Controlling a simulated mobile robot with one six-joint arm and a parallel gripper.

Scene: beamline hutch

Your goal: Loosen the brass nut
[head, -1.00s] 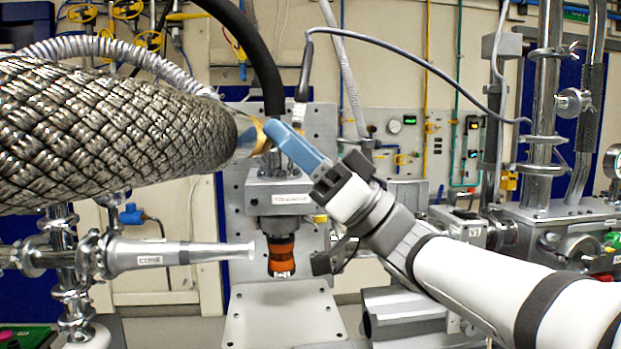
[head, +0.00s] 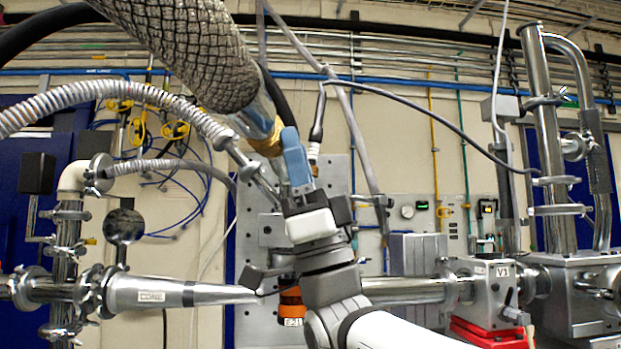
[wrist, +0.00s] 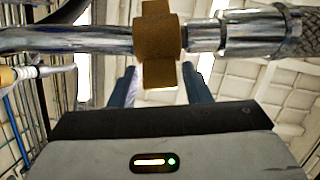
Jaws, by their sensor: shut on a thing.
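The brass nut (head: 268,143) sits on the metal line at the lower end of the thick braided hose (head: 195,50) in the head view. In the wrist view the nut (wrist: 158,45) is a brown-gold hexagonal band around the horizontal pipe, with bright metal on both sides. My gripper (head: 291,140) reaches up to the nut from below with its blue fingers. In the wrist view my gripper (wrist: 160,82) has one finger on each side of the nut's lower part and is shut on it. The fingertips partly hide behind the nut and pipe.
A ribbed metal hose (head: 110,88) arcs at the left. A pipe marked CORE (head: 160,292) runs below it. An orange-banded part (head: 291,303) shows partly behind my wrist. A thin grey cable (head: 430,100) crosses at right. Steel vacuum pipes (head: 545,130) stand at the right.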

